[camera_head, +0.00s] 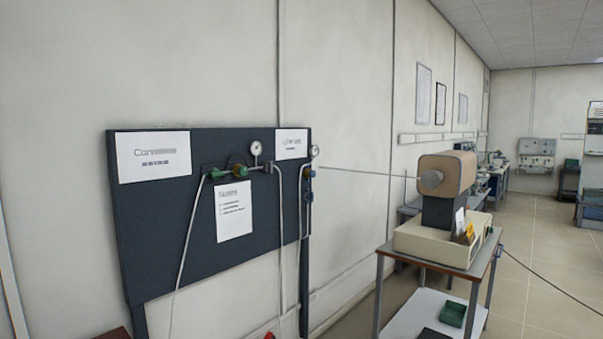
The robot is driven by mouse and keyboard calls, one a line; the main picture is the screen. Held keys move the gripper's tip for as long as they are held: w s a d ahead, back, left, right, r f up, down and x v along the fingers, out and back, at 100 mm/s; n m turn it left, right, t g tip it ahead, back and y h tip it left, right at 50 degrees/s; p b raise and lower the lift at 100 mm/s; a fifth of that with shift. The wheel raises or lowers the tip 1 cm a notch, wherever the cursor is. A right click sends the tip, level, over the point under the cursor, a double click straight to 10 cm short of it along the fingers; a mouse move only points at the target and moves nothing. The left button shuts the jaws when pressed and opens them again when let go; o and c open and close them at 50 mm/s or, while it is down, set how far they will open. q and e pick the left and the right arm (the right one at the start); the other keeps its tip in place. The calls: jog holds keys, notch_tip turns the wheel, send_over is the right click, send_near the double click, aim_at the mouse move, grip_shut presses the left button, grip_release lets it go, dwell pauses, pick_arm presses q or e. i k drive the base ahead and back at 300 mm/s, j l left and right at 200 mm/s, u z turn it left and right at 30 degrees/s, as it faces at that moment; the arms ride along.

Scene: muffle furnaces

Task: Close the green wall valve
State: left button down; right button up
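The green wall valve (240,171) is a small green knob on the pipework of a dark panel (262,215) against the left wall. A further small greenish fitting (218,175) sits just left of it on the same pipe. The valve is too small to tell whether it is turned open or closed. Neither of my grippers is in view.
Two round gauges (255,148) (314,151) top the pipes, with small blue fittings (309,173) at the panel's right edge. Papers are fixed to the panel. A cart (397,253) bearing a boxy device (447,171) stands right. Tiled floor (545,255) is open beyond it.

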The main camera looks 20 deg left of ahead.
aim_at(216, 175)
jog(key=i+l+z, duration=0.1)
jog(key=i, duration=0.25)
jog(key=i+l+z, duration=0.1)
jog(key=i+l, duration=0.2)
jog(key=i+l+z, duration=0.15)
jog(key=i, duration=0.25)
jog(key=i+j+u, duration=0.15)
jog(key=i+u, duration=0.95)
jog(key=u, duration=0.2)
jog(key=i+l+u, duration=0.25)
jog(key=u, duration=0.15)
jog(key=i, duration=0.1)
